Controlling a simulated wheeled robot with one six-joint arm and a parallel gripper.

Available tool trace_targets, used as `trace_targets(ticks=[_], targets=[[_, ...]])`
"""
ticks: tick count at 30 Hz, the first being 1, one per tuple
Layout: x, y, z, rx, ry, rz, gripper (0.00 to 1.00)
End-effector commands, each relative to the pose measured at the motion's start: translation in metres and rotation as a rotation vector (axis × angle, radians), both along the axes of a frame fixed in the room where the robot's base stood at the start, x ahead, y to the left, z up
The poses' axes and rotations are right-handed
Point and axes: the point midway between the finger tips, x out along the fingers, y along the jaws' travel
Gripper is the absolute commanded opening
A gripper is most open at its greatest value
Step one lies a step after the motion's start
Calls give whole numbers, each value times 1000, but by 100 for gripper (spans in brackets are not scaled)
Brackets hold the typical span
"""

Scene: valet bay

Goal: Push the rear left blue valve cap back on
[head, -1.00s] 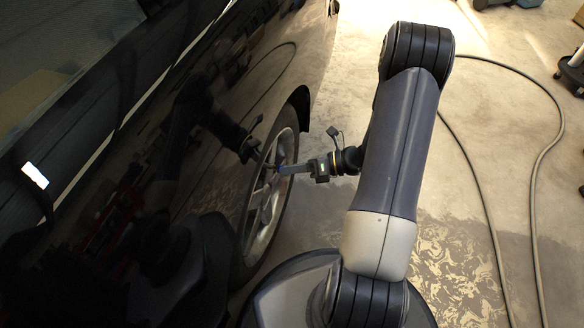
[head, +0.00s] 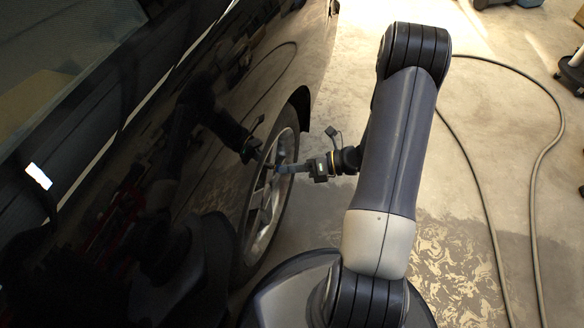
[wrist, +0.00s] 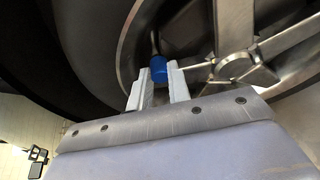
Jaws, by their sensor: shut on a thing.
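The blue valve cap (wrist: 159,70) shows in the wrist view between the tips of my gripper (wrist: 160,88). My gripper is shut on it. A thin valve stem (wrist: 154,42) rises from the rim just beyond the cap, in line with it. I cannot tell whether the cap only touches the stem's end or sits over it. In the head view my gripper (head: 281,169) reaches left to the car's wheel (head: 268,195); the cap is too small to make out there.
The wheel's metal spokes (wrist: 235,30) stand close to the right of my fingers. The dark glossy car body (head: 150,120) fills the left. A hose (head: 537,170) lies on the floor at the right.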

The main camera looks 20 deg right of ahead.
Motion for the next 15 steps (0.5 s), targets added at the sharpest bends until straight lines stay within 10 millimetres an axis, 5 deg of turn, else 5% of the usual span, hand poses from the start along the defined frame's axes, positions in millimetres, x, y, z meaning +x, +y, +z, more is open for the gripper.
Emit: trace_targets(ticks=[8,9,15], targets=[[3,5,0,0,0,1,0],[4,5,0,0,0,1,19],[3,5,0,-1,0,1,35]])
